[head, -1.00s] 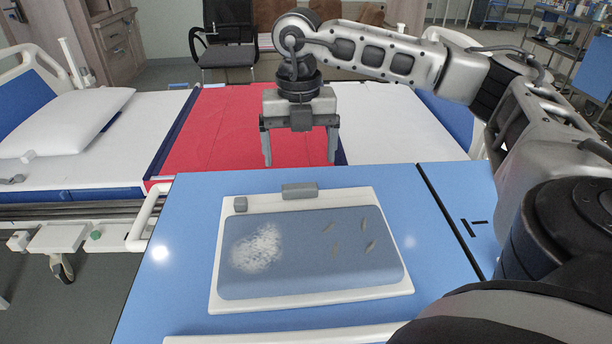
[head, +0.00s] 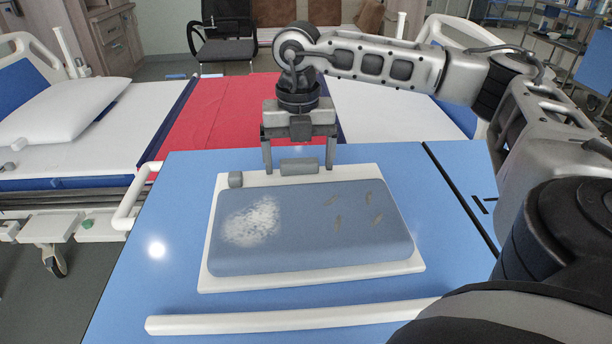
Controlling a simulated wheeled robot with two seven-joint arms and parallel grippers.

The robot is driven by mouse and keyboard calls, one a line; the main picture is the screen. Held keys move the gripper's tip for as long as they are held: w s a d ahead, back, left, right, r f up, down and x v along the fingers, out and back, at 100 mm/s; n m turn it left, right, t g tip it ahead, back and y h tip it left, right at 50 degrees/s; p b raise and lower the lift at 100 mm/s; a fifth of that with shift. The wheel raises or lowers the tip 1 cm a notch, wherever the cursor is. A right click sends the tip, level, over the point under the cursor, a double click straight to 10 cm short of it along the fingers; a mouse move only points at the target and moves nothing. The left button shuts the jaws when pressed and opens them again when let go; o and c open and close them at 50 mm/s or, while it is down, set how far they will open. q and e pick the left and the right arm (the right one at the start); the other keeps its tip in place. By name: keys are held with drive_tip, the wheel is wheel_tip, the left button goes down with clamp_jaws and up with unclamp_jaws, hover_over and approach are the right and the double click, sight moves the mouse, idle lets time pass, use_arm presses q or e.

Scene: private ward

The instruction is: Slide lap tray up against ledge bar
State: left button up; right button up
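The lap tray (head: 206,265) lies flat on the blue tabletop, with a white rim and a blue-grey surface bearing a white speckled patch and several small marks. A grey block-like handle (head: 299,167) stands at the middle of its far edge. The white ledge bar (head: 290,318) lies across the near side of the table, with a strip of blue between it and the tray. My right gripper (head: 299,168) is open at the tray's far edge, one finger to each side of the handle. Contact with the tray cannot be told. My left gripper is not in view.
A bed with a red cover (head: 215,125) and a white pillow (head: 65,110) stands beyond the table (head: 130,240). The tabletop left of the tray is clear.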

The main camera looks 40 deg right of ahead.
drive_tip(key=c, duration=1)
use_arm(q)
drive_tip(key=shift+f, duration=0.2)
use_arm(e)
drive_tip(key=shift+s+a, duration=1)
drive_tip(key=shift+s+a, duration=0.35)
drive_tip(key=shift+a, duration=0.05)
drive_tip(key=o, duration=1.2)
use_arm(q)
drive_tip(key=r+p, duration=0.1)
drive_tip(key=p, duration=0.2)
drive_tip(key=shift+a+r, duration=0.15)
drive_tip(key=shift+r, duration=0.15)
use_arm(e)
wheel_tip(320, 180, up, 16)
